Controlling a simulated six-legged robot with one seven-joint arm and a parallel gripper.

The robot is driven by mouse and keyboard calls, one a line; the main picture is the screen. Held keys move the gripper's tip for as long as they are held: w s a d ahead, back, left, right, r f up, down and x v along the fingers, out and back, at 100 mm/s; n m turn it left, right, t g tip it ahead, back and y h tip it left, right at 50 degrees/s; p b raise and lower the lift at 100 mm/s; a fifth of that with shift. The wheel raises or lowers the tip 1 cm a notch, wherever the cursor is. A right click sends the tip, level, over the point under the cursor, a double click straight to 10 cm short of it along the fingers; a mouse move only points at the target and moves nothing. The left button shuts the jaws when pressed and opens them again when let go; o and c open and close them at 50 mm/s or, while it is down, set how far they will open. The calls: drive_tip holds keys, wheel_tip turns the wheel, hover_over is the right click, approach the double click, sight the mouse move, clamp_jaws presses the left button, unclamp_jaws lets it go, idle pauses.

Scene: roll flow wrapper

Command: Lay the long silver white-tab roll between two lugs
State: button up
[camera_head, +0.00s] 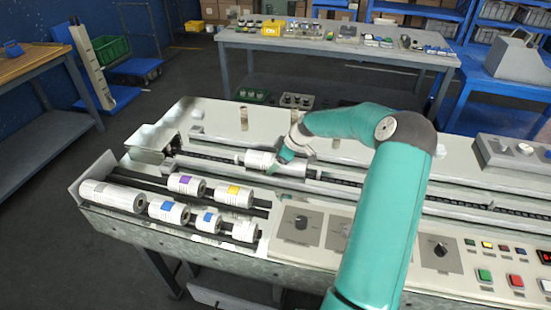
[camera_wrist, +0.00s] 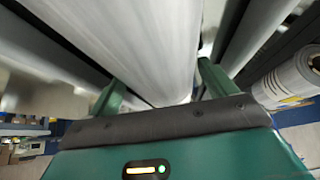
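A long silver-white roll (camera_head: 258,160) lies lengthwise along the lug chain channel at the middle of the machine. My gripper (camera_head: 287,152) reaches down onto it from above. In the wrist view my gripper (camera_wrist: 162,85) has one green finger on each side of the long roll (camera_wrist: 140,45), close against it. The roll's tab is not visible, and the lugs at its ends cannot be made out clearly. Another long silver roll (camera_head: 110,195) lies at the left end of the infeed rack; its tab colour is hard to tell.
The chain channel (camera_head: 400,190) runs on to the right. A control panel (camera_head: 480,262) lies along the front right. A table with small items (camera_head: 330,42) stands behind.

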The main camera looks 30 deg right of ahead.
drive_tip(key=shift+s+a+r, duration=0.25)
drive_tip(key=shift+a+r, duration=0.1)
drive_tip(key=shift+w+f, duration=0.45)
drive_tip(key=shift+w, duration=0.1)
drive_tip(key=v, duration=1.5)
drive_tip(key=shift+s+f, duration=0.15)
drive_tip(key=shift+s, duration=0.15)
drive_tip(key=s+a+r+m+g+h, duration=0.1)
drive_tip(key=s+a+r, duration=0.15)
drive_tip(key=a, duration=0.45)
drive_tip(key=s+a+r+m+g+h, duration=0.1)
drive_tip(key=s+a+r+h, duration=0.15)
drive_tip(key=a, duration=0.55)
drive_tip(key=s+a+r+m+h, duration=0.1)
drive_tip(key=s+a+r, duration=0.1)
drive_tip(key=a+r, duration=0.35)
drive_tip(key=s+a+r+m+t, duration=0.1)
drive_tip(key=s+a+m, duration=0.1)
drive_tip(key=s+a, duration=0.4)
drive_tip(key=s+a+r+m+t, duration=0.1)
drive_tip(key=s+a+m, duration=0.2)
drive_tip(key=s+a, duration=0.4)
drive_tip(key=s, duration=0.6)
drive_tip(key=shift+s+r+t, duration=0.15)
drive_tip(key=shift+r+t, duration=0.25)
